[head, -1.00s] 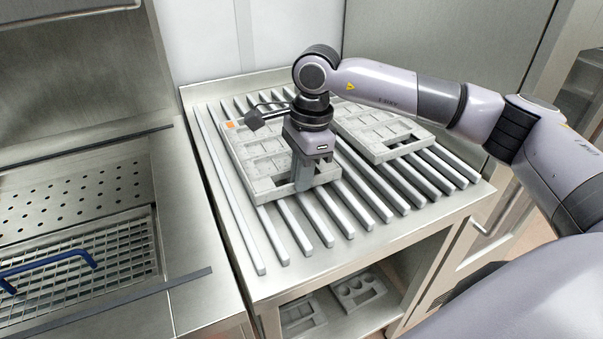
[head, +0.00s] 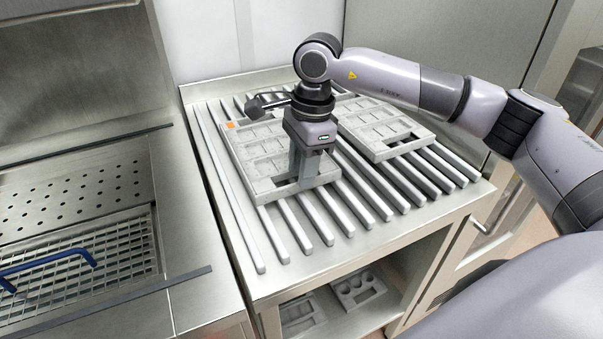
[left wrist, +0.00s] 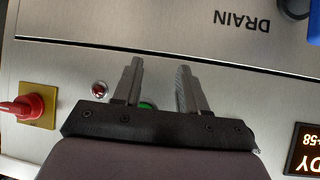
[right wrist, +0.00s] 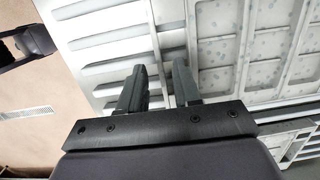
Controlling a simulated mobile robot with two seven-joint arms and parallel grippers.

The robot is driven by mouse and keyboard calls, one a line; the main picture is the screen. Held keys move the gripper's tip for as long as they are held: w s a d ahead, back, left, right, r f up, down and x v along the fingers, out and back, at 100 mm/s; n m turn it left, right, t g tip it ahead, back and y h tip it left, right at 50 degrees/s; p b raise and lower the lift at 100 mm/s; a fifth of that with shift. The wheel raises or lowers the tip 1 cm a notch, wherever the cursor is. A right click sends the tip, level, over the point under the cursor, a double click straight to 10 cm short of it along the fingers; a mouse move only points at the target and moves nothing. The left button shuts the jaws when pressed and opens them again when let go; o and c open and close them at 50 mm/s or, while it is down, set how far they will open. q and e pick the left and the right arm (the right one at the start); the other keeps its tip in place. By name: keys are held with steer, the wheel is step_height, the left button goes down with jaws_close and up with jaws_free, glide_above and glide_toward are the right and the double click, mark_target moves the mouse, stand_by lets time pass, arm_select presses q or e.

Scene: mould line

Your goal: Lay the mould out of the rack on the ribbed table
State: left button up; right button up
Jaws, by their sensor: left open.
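A grey mould (head: 262,184) with square cells and an orange tag lies flat on the bars of the ribbed table (head: 247,236). It also shows in the right wrist view (right wrist: 258,45). My right gripper (head: 312,172) stands over the mould's right side, fingers pointing down. In the right wrist view its fingers (right wrist: 158,66) are apart near the mould's edge, with nothing visibly clamped between them. My left gripper (left wrist: 157,66) is open and empty in front of a steel panel (left wrist: 120,25) marked DRAIN. No rack can be made out.
A second grey mould (head: 388,152) lies on the bars to the right. More moulds (head: 357,287) sit on the shelf below. At left is a steel basin with a mesh basket (head: 100,283) and blue handle (head: 60,256). A red knob (left wrist: 22,109) is beside my left gripper.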

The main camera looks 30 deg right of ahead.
step_height(320, 180, up, 10)
steer(key=d, duration=0.1)
steer(key=shift+s+b, duration=0.15)
steer(key=shift+b, duration=0.15)
steer(key=shift+d, duration=0.1)
